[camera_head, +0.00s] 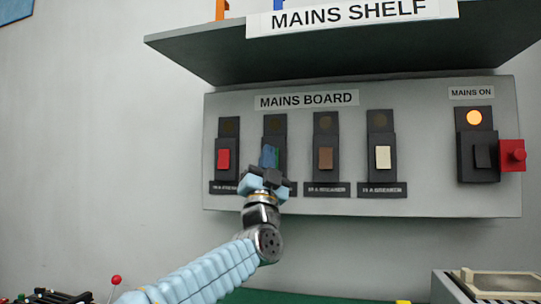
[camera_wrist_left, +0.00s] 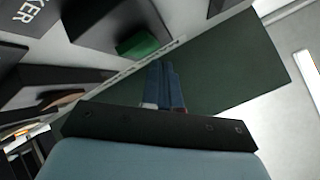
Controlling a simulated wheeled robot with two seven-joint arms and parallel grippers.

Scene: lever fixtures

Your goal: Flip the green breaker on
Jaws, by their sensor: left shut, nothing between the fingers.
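The green breaker (camera_head: 277,157) is the second from the left on the grey mains board, partly hidden behind my left gripper (camera_head: 267,158). Its lamp (camera_head: 275,123) is dark. In the left wrist view its green toggle (camera_wrist_left: 138,46) stands out from a dark housing, to the left of my fingertips. My left gripper (camera_wrist_left: 165,78) is shut and empty, its blue fingers together, pointing up toward the board. I cannot tell whether the fingers touch the breaker. My right gripper is not in view.
Red (camera_head: 223,159), brown (camera_head: 325,158) and cream (camera_head: 382,157) breakers flank it, close by. A mains switch with a lit orange lamp (camera_head: 474,118) and a red block (camera_head: 512,155) is at the right. The dark shelf (camera_head: 330,55) juts out above the board.

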